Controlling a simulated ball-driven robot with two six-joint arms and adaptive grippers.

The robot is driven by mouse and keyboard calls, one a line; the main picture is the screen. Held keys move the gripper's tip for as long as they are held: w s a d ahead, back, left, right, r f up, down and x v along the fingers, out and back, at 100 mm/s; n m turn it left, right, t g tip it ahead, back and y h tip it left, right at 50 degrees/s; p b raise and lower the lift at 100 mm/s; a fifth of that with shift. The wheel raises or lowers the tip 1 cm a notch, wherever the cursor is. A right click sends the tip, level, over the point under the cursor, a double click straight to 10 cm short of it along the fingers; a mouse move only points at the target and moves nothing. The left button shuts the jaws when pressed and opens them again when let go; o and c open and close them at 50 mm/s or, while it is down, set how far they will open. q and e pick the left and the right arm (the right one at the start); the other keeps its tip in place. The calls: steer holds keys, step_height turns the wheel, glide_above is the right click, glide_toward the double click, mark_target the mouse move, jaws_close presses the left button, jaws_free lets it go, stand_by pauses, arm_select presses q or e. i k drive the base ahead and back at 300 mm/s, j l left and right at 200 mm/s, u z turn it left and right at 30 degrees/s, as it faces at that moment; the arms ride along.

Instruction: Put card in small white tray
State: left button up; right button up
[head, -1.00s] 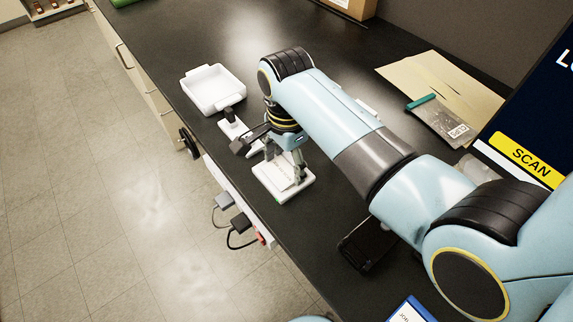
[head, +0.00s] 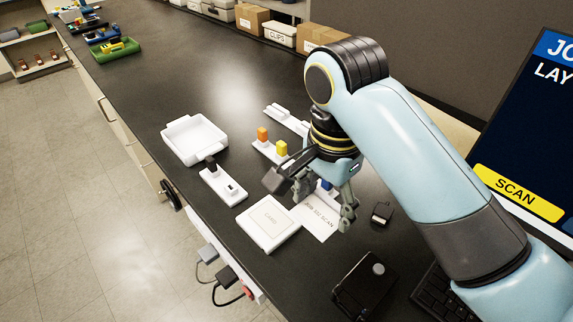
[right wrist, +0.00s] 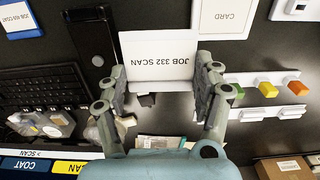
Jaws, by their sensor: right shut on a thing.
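A white card printed "JOB 332 SCAN" (head: 318,222) is held by my right gripper (head: 325,205); its fingers are shut on it. In the right wrist view the card (right wrist: 158,60) spans between the fingertips (right wrist: 160,75), print upside down. A small flat white tray marked "CARD" (head: 268,222) lies on the black bench just left of the card in the head view. It also shows at the top of the right wrist view (right wrist: 225,20), and looks empty. A deeper white tray (head: 195,138) with side handles stands farther back. My left gripper is not in view.
A white base with a black knob (head: 222,185) stands between the trays. A white rack with orange and yellow blocks (head: 265,148) is behind my gripper. A dark device (head: 365,285), a keyboard (head: 437,297) and a monitor (head: 525,150) are at right. The bench's front edge is close to the marked tray.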

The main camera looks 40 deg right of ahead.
mark_target(196, 144)
steer(key=i+j+z, duration=0.2)
steer(key=i+j, duration=0.15)
steer(key=i, duration=0.3)
steer(key=i+j+z, duration=0.2)
steer(key=i+j, duration=0.25)
steer(key=i, duration=0.15)
